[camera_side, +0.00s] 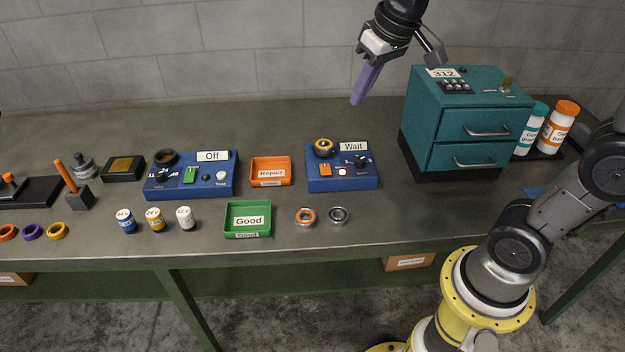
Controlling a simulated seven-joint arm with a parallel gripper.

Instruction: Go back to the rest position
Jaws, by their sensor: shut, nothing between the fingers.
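My gripper (365,84) hangs high above the back of the bench, left of the teal drawer cabinet (466,122). Its purple fingers are shut with nothing between them and point down. It touches nothing that I can see. Below it stands the blue box labelled "Wait" (342,182), with a round yellow and dark part (323,147) on its top.
The orange "Repair" tray (271,171), green "Good" tray (247,219) and blue "Off" box (191,187) stand to the left. Two rings (305,216) lie in front. Bottles (557,127) stand right of the cabinet. The bench's back strip is clear left of the gripper.

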